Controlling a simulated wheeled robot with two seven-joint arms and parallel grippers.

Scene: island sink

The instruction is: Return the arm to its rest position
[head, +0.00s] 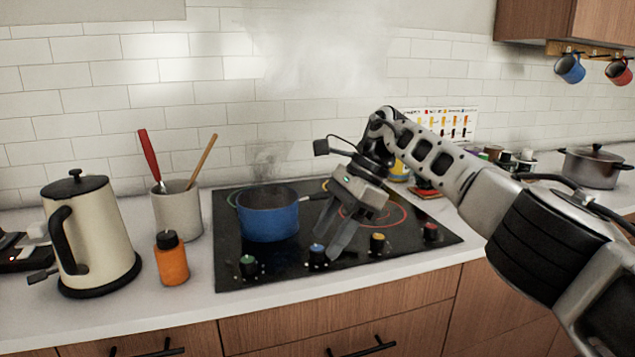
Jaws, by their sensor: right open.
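My right arm reaches in from the right of the head view, over the black cooktop (290,272). My right gripper (338,240) points down and to the left above the front right part of the cooktop, close to the row of knobs. Its fingers are apart and nothing shows between them. A blue pot (268,215) stands on the cooktop to the left of the gripper, apart from it, with steam rising above it. A red ring glows on the burner (398,210) behind my gripper. My left gripper is out of view.
A cream kettle (98,230), an orange bottle (172,262) and a utensil crock (178,210) stand left of the cooktop. A lidded pot (592,168) stands at the far right. Blue (571,70) and red (619,72) mugs hang under the cabinet.

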